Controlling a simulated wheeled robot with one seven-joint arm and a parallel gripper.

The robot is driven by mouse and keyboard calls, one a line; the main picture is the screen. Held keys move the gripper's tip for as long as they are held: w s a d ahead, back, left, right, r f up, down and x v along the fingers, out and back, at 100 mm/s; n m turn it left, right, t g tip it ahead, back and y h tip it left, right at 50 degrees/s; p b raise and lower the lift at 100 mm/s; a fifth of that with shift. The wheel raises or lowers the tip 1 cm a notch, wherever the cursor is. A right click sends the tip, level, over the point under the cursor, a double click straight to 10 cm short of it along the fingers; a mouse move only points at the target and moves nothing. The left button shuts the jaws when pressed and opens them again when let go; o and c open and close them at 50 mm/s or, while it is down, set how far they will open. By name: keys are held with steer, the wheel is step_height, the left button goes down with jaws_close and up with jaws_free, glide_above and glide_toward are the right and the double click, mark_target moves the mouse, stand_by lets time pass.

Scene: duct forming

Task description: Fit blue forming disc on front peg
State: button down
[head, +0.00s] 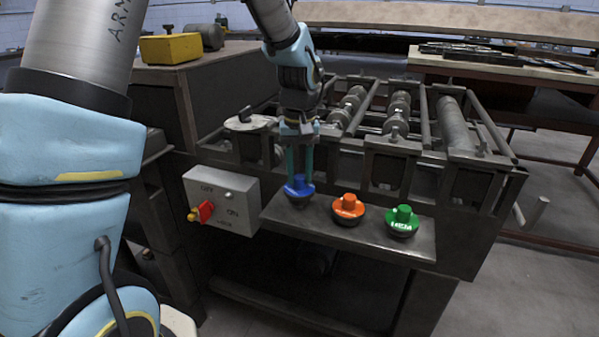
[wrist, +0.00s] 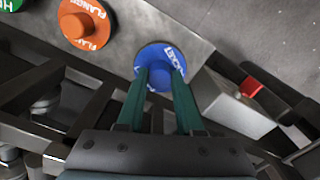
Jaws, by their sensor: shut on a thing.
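The blue forming disc (head: 298,190) is round with a central knob and a dark underside. It is at the left end of a row on the front shelf, on or just above it. My gripper (head: 299,178) points down from above with its green fingers closed on the knob. The wrist view shows the blue disc (wrist: 166,64) with white lettering on its face and the fingertips (wrist: 160,78) on either side of its knob. Short upright pegs, one of them a thin peg (head: 245,114), stand on the machine behind the shelf. I cannot tell which is the front peg.
An orange disc (head: 348,208) and a green disc (head: 402,221) sit on the metal shelf (head: 320,228) to the right. A grey switch box (head: 223,201) with a red switch is close on the left. The machine's rollers (head: 455,125) and frame bars rise behind.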

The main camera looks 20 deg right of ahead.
steer(key=shift+f+b, duration=0.4)
steer(key=shift+f, duration=0.75)
stand_by(1.0)
steer(key=shift+c, duration=0.4)
jaws_free()
stand_by(0.3)
step_height(320, 180, up, 9)
steer(key=p, duration=0.7)
stand_by(0.3)
steer(key=shift+a, duration=0.1)
